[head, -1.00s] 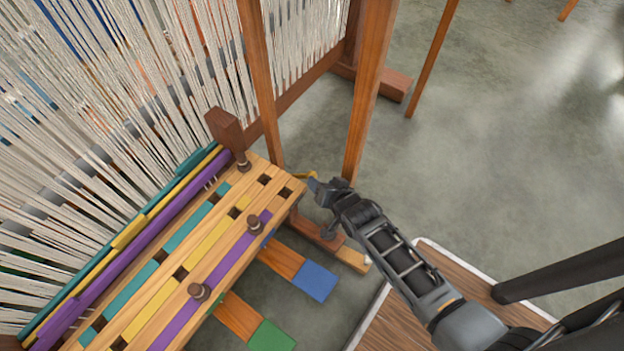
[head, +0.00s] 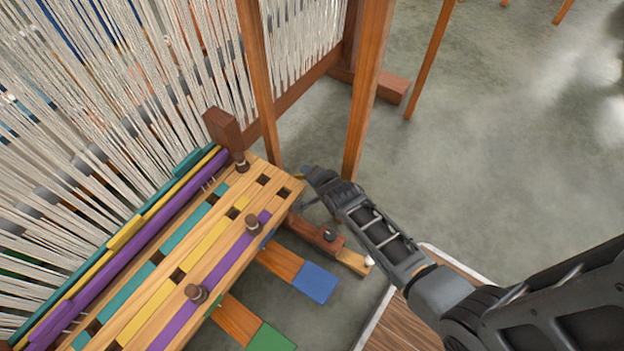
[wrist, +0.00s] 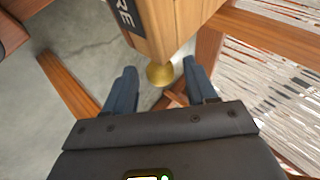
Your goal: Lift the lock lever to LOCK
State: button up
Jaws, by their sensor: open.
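The lock lever shows in the wrist view as a rounded brass knob (wrist: 160,74) beside the end of a wooden beam. A dark label (wrist: 124,14) on the beam shows the letters "RE"; the rest is cut off. My gripper (wrist: 160,68) is open, with one blue-grey finger on each side of the knob. Gaps show between the fingers and the knob, so they do not appear closed on it. In the head view my gripper (head: 307,172) is at the right end of the slatted wooden frame (head: 290,186), covering most of the lever.
A loom with white warp threads (head: 70,130) fills the left. Two upright posts (head: 368,90) stand close behind my gripper. Pedals with blue (head: 316,283) and green (head: 270,338) ends lie below the slatted frame. Open grey floor (head: 500,150) lies to the right.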

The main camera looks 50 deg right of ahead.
jog(key=shift+w+d+f, duration=0.15)
jog(key=shift+w+f, duration=0.15)
jog(key=shift+w, duration=0.05)
grip_shut()
dwell(0.4)
